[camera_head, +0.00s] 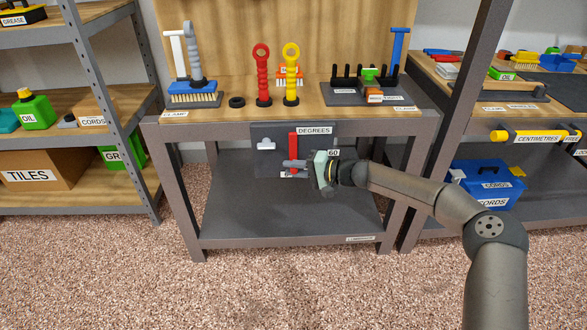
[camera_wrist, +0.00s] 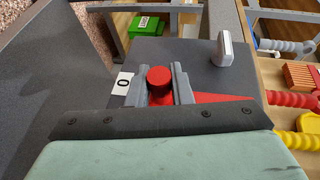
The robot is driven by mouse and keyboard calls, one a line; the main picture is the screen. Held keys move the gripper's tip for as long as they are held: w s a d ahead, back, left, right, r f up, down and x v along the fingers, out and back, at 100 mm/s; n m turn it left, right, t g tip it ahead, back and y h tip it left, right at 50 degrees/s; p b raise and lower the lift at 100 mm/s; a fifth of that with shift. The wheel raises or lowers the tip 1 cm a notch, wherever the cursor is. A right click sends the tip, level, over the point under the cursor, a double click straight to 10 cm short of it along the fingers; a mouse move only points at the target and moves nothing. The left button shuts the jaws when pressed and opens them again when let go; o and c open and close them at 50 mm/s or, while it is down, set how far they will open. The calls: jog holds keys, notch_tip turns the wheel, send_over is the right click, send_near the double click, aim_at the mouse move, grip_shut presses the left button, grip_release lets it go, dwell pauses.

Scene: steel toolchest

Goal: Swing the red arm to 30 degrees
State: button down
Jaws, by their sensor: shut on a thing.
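The red arm (camera_head: 293,144) stands near upright on a dark panel (camera_head: 262,165) under the bench top, below a DEGREES label (camera_head: 314,130). A 60 label (camera_head: 333,153) is to its right. In the wrist view the red arm (camera_wrist: 225,97) runs right from a round red knob (camera_wrist: 159,77), beside a 0 label (camera_wrist: 122,83). My gripper (camera_head: 287,164) reaches the arm's lower part from the right. In the wrist view its two fingers are on either side of the red knob, shut on it. The gripper hides part of the lower panel and a label there.
A pale grey handle (camera_head: 266,145) sticks out of the panel left of the red arm. The bench top above holds brushes, a red tool (camera_head: 262,75), a yellow tool (camera_head: 291,72) and a dark rack (camera_head: 365,78). The lower shelf (camera_head: 290,215) is clear.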

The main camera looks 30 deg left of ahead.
jog(key=shift+w+d+r+n+t+h+p, duration=0.25)
jog(key=shift+w+d+t+h+p, duration=0.25)
jog(key=shift+h+p, duration=0.4)
jog(key=shift+w+d+r+n+t+h+p, duration=0.2)
jog(key=shift+w+d+n+h+p, duration=0.1)
jog(key=shift+d+h+p, duration=0.6)
jog(key=shift+w+d+r+n+t+h+p, duration=0.25)
jog(key=shift+w+d+h+p, duration=0.2)
jog(key=shift+h+p, duration=0.45)
jog(key=shift+f, duration=0.1)
jog(key=c, duration=1.3)
grip_release()
jog(key=p+v, duration=0.3)
jog(key=v, duration=1.4)
jog(key=shift+d+p, duration=0.3)
jog(key=shift+s, duration=0.15)
